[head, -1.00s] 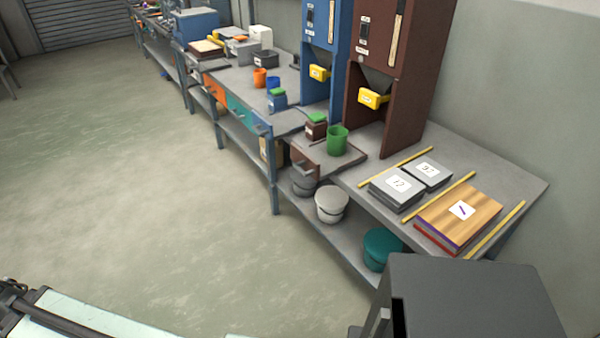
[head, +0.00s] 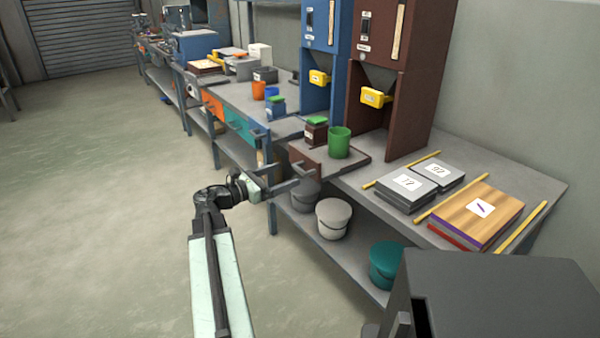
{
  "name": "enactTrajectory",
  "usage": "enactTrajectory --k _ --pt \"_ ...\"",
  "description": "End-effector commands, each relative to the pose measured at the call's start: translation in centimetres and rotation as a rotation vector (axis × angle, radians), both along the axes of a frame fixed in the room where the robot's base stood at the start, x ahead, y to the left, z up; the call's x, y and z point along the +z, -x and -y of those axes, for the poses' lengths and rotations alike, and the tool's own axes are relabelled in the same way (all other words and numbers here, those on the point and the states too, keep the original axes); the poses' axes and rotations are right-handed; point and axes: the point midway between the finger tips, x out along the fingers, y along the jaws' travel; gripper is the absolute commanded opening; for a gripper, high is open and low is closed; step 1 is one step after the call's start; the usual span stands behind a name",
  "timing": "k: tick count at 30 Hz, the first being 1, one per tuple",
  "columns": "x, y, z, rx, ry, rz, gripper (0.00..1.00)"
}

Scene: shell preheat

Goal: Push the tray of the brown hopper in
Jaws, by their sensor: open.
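The brown hopper (head: 418,95) stands on the bench against the wall. Its tray (head: 357,158) juts out from under it past the bench's front edge, with a brown front that bears a handle (head: 297,166). A green cup (head: 339,143) and a small brown box with a green lid (head: 316,132) stand on the tray. My gripper (head: 284,178) is open and empty, just in front and to the left of the tray front, pointing toward the bench. Whether a finger touches the handle or the front I cannot tell.
The blue hopper (head: 323,35) stands to the left, with its own tray and a blue box beneath. Buckets, one white (head: 333,218) and one teal (head: 386,265), are on the lower shelf. Grey blocks (head: 407,188) and yellow strips lie at right. The floor at left is clear.

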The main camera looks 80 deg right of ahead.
Motion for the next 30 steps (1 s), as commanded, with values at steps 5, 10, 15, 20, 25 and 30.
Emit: enactTrajectory --k 5,10,15,20,25,30 --pt "0.0 2.6 2.4 -0.003 0.001 0.002 0.9" --pt "0.0 4.4 4.1 -0.002 0.001 0.004 0.9" --pt "-0.1 5.0 4.7 -0.001 0.001 0.004 0.9" --pt "0.0 5.0 4.7 -0.001 0.001 0.004 0.9" --pt "-0.1 5.0 4.6 -0.001 0.0 0.004 0.51" --pt "-0.1 5.0 4.6 -0.001 0.0 0.004 0.04"
